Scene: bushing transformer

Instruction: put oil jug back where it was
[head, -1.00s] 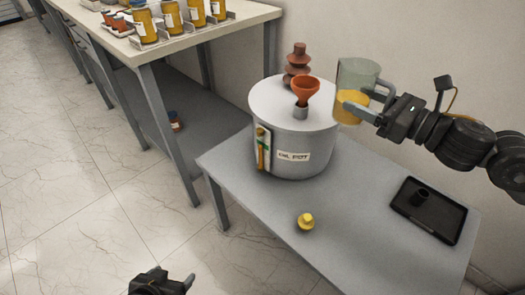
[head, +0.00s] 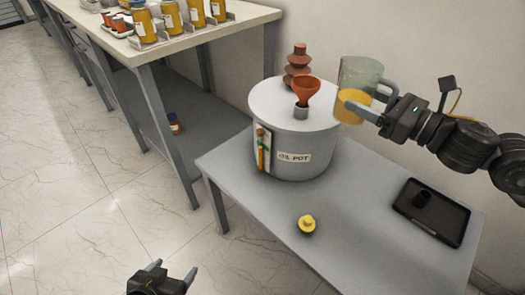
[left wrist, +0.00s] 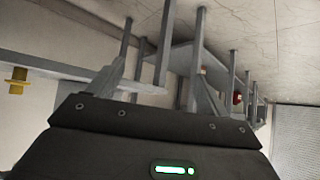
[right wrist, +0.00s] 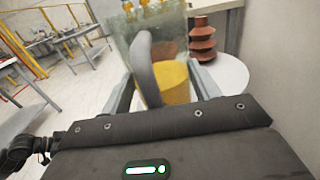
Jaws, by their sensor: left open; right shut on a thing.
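The oil jug (head: 357,76) is a clear jug with yellow oil in its lower part and a grey handle. My right gripper (head: 382,112) is shut on its handle and holds it in the air at the right of the oil pot (head: 290,152), slightly tilted. In the right wrist view the jug (right wrist: 176,82) stands ahead between the fingers, its handle toward me. My left gripper (head: 174,270) is open and empty, low over the floor in front of the table; its fingers also show in the left wrist view (left wrist: 158,85).
The orange funnel (head: 306,90) sits on the pot lid, before a brown ribbed bushing (head: 298,65). A yellow cap (head: 307,224) and a black tray (head: 440,226) lie on the grey table (head: 350,236). Amber jars (head: 171,14) line the left bench (head: 225,22).

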